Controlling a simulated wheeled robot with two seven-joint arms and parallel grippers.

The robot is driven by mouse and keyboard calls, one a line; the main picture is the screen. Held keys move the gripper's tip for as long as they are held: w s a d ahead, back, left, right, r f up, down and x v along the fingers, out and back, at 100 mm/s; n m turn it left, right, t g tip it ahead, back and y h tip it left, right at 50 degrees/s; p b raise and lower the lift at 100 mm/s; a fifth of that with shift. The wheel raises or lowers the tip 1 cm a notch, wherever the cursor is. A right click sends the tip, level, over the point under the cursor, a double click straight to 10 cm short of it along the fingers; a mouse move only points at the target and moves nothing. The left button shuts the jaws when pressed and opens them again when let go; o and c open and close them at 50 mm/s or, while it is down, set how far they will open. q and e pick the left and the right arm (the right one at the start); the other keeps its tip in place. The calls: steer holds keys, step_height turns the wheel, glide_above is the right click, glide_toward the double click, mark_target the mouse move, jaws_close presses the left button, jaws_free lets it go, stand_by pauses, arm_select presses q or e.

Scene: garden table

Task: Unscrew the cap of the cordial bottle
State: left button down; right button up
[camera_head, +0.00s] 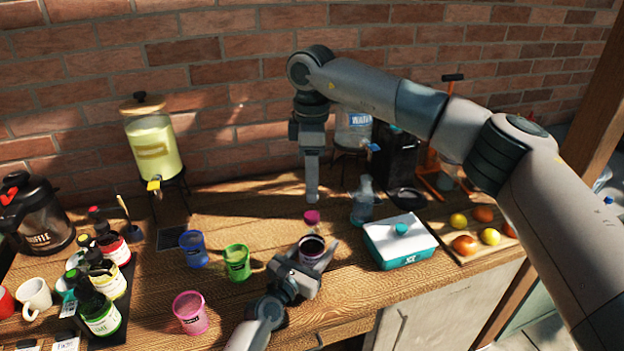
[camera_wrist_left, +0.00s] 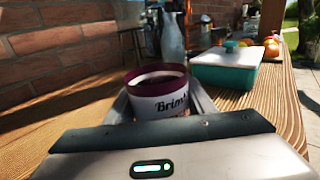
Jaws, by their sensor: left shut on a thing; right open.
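The cordial bottle (camera_head: 312,247) stands near the table's front edge, with dark liquid and a pale label. Its pink cap (camera_head: 312,217) shows above it; a pale, clear-looking stretch lies between cap and dark body. My left gripper (camera_head: 318,251) comes from the front and is shut on the bottle's body, one finger on each side. In the left wrist view the bottle's label (camera_wrist_left: 163,103) and maroon band show between the fingers; the cap is not visible there. My right gripper (camera_head: 312,196) is open, pointing straight down just above the cap, seen edge-on; I see no contact.
A teal-and-white cool box (camera_head: 399,247) and a glass carafe (camera_head: 363,205) stand right of the bottle. Green (camera_head: 237,262), blue (camera_head: 193,248) and pink (camera_head: 190,312) cups stand to the left. A drinks dispenser (camera_head: 152,150) stands by the brick wall.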

mark_target(312, 214)
steer(key=shift+m, duration=0.5)
steer(key=shift+f, duration=4)
